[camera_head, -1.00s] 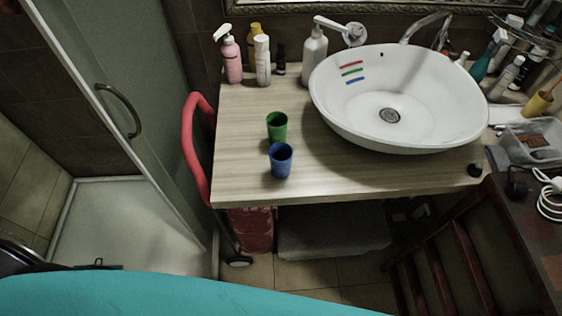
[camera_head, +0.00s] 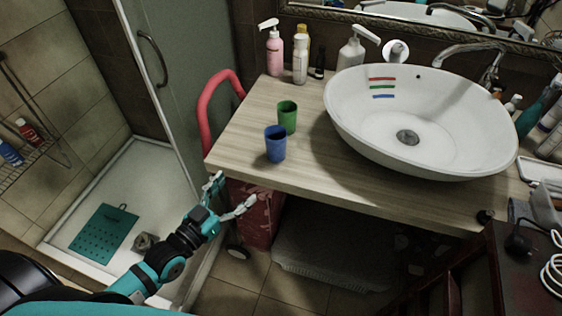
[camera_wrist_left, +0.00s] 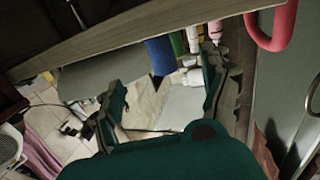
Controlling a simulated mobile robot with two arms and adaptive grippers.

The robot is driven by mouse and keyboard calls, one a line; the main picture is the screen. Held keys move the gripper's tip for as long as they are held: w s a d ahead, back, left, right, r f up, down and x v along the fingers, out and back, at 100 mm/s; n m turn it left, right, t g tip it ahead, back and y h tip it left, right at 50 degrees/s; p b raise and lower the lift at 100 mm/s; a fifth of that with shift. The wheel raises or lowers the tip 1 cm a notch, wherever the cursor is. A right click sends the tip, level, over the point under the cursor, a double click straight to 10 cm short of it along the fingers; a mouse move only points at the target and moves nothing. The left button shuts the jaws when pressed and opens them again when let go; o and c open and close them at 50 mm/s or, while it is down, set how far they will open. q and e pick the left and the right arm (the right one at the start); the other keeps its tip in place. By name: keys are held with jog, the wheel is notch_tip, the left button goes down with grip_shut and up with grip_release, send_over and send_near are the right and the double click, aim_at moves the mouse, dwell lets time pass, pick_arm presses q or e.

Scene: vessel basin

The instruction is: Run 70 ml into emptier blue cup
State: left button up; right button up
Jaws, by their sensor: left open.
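One blue cup (camera_head: 275,146) stands upright near the front left edge of the wooden counter (camera_head: 235,135). A green cup (camera_head: 287,117) stands just behind it, slightly right. What is inside either cup cannot be told. The white basin (camera_head: 350,125), with red, green and blue marks inside, and the tap (camera_head: 470,50) are to the right. My left gripper (camera_head: 233,192) is open and empty, in front of and below the counter's left front edge, apart from the cups. The left wrist view shows the blue cup (camera_wrist_left: 160,55) and green cup (camera_wrist_left: 179,44) beyond the open fingers.
A red rail (camera_head: 203,110) curves at the counter's left end. Pink (camera_head: 274,52) and white (camera_head: 300,60) bottles line the back, with a white pump dispenser (camera_head: 351,54). A red container (camera_head: 255,215) stands below the counter. Bare counter lies left of the cups.

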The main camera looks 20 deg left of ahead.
pick_arm(q)
jog(key=r, duration=0.2)
jog(key=p, duration=0.1)
send_near(270, 152)
jog(key=p+x, duration=0.1)
jog(key=x, duration=0.5)
jog(key=shift+w+r, duration=0.15)
jog(key=shift+w, duration=0.15)
jog(key=shift+w+d, duration=0.1)
jog(key=shift+w, duration=0.45)
jog(key=shift+w+d, duration=0.1)
jog(key=shift+w, duration=0.15)
jog(key=p+x, duration=0.1)
jog(key=x, duration=0.2)
jog(key=shift+w+d, duration=0.25)
jog(key=shift+w, duration=0.05)
jog(key=shift+w+d+f, duration=0.15)
jog(key=shift+w+f, duration=0.15)
jog(key=shift+w, duration=0.2)
jog(key=shift+s, duration=0.1)
jog(key=c, duration=1.1)
jog(key=shift+r, duration=0.1)
jog(key=shift+c, duration=0.3)
pick_arm(e)
jog(key=a+r, duration=0.2)
jog(key=r, duration=0.1)
